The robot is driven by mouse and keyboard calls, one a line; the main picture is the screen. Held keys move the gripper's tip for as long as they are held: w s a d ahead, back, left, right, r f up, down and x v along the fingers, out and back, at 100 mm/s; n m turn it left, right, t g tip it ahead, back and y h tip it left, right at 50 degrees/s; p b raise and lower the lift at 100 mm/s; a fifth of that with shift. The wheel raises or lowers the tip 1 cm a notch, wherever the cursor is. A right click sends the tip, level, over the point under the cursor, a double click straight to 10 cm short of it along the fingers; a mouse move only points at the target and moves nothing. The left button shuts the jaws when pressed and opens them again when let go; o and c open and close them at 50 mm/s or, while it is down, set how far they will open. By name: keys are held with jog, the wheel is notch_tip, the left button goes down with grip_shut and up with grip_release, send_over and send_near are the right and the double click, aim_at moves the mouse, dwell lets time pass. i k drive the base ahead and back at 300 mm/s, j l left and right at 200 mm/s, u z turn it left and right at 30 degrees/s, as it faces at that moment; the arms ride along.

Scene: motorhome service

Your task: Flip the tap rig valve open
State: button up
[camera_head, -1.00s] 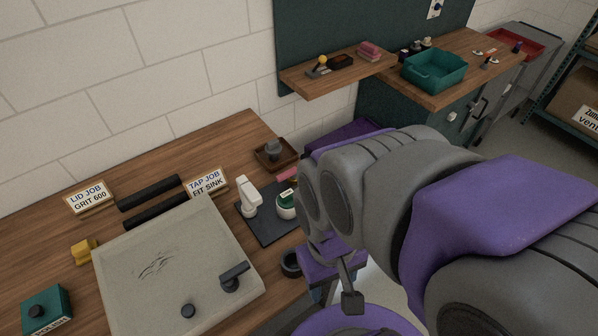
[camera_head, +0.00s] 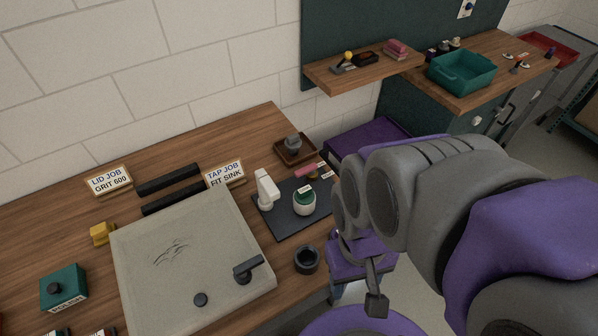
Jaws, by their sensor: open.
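A small fitting with a yellow ball knob (camera_head: 347,56) lies on the wooden wall shelf (camera_head: 322,80); it looks like a lever valve, but I cannot tell for sure that it is the tap rig valve. A white tap-like piece (camera_head: 266,190) stands on a dark mat (camera_head: 270,226) beside a white-and-green round jar (camera_head: 304,202). My gripper (camera_head: 358,290) is open, low in the picture at the right of the bench's front edge, apart from these things. My arm hides part of the area behind it.
A pale hatch lid (camera_head: 190,262) with a black handle fills the bench front. A teal bin (camera_head: 462,72) sits on the right counter.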

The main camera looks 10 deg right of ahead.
aim_at(310, 169)
jog(key=k+l+u, duration=0.15)
jog(key=l, duration=0.25)
jog(key=k+l+u, duration=0.15)
jog(key=l, duration=0.2)
jog(key=i+l+u, duration=0.2)
jog(key=l, duration=0.4)
jog(key=l+u, duration=0.25)
jog(key=l, duration=0.35)
jog(key=i+l+u, duration=0.2)
jog(key=i+l, duration=0.2)
jog(key=i, duration=0.1)
